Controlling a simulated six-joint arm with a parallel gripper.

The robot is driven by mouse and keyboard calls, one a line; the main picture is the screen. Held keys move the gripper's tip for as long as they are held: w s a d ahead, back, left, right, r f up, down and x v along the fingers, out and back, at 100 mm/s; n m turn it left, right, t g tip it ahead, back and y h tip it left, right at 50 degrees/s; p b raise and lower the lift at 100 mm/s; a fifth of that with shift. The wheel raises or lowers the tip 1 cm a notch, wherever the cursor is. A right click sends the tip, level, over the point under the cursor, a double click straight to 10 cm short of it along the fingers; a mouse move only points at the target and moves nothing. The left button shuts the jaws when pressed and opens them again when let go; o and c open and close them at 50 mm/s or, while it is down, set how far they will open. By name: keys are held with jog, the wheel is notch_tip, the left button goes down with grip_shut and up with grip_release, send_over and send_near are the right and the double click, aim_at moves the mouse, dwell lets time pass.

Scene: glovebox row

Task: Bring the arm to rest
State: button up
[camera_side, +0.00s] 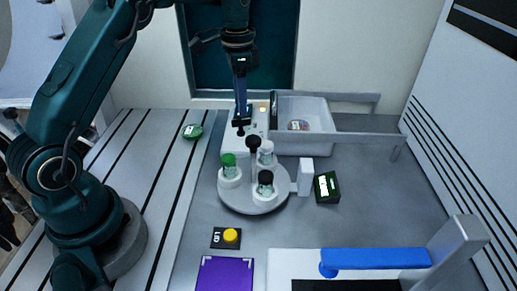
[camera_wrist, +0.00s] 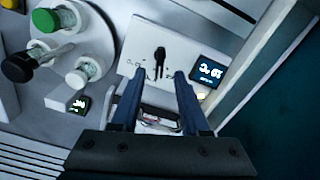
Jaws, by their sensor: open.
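My gripper (camera_side: 241,126) points down in the side view, at the back of the bench above a white box (camera_side: 260,120). In the wrist view my gripper (camera_wrist: 158,78) has its two blue fingers spread apart, with nothing held between them. The white box (camera_wrist: 190,47) lies beyond the fingertips, with a black knob (camera_wrist: 159,62) on it and a lit display (camera_wrist: 208,71) beside the right finger. I cannot tell the exact gap between the fingertips and the box.
A round carousel (camera_side: 240,203) with capped vials stands in front of my gripper. A white bin (camera_side: 318,144) with rails is to the right. A small dark box (camera_side: 327,187), a yellow button (camera_side: 230,236), a purple block (camera_side: 226,274) and a green disc (camera_side: 192,131) are around.

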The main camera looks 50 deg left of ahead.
jog(key=shift+r, duration=0.55)
